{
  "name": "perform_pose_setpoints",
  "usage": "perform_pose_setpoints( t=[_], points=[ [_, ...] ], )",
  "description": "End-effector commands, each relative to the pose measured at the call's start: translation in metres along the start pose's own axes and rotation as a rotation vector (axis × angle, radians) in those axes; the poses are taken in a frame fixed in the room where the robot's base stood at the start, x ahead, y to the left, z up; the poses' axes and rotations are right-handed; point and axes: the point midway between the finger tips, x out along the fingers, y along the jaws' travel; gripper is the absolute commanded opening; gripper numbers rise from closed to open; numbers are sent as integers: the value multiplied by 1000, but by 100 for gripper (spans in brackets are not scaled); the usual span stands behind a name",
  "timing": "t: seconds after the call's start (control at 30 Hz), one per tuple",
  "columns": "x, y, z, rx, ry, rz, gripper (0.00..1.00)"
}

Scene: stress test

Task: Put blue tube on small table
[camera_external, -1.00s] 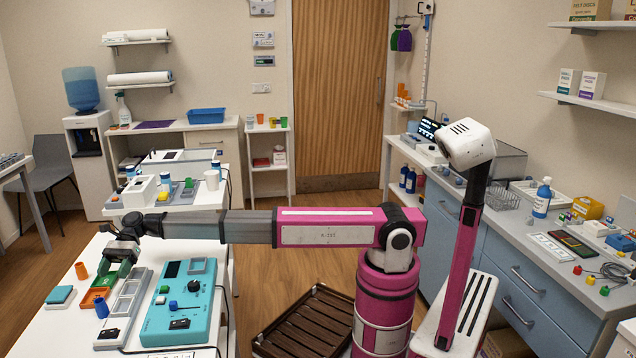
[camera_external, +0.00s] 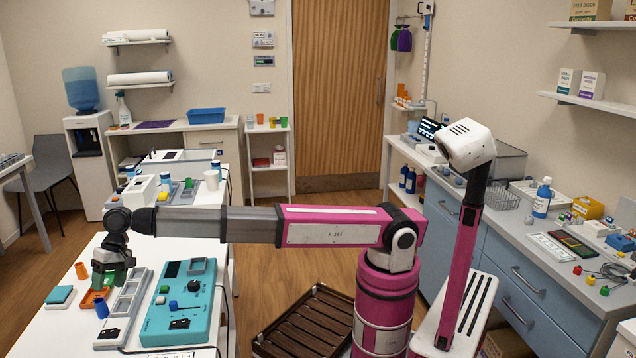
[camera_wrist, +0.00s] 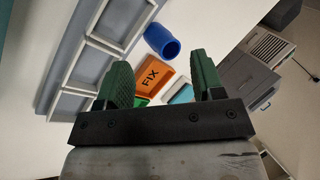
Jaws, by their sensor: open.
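The blue tube (camera_external: 102,308) stands on the white table (camera_external: 60,335) at the lower left, beside a grey tray. In the wrist view the blue tube (camera_wrist: 162,41) is beyond the fingertips, near the orange tray marked FIX. My gripper (camera_external: 112,282) points down over the table, a little behind the tube in the external view. In the wrist view its green fingers (camera_wrist: 164,72) are apart with nothing held between them. A small white table (camera_external: 268,132) with several coloured cups on top stands against the back wall.
A grey compartment tray (camera_external: 126,305) and a teal device (camera_external: 182,310) lie right of the tube. An orange tray (camera_external: 92,299), an orange cup (camera_external: 81,271) and a teal block (camera_external: 59,295) are close by on the left. The table's front left is bare.

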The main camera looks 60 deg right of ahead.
Motion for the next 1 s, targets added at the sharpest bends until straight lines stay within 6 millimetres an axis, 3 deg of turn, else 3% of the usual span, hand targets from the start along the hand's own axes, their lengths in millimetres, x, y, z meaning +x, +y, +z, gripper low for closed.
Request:
perform_pose_setpoints(
  t=[0.13,0.33,0.5,0.8,1.0],
  points=[
    [-17,-16,10,-359,138,157,62],
    [-34,-26,12,-622,222,299,62],
    [-31,-26,10,-669,234,327,62],
    [8,-17,-2,-665,231,326,62],
    [20,-15,-6,-665,233,324,62]
  ],
)
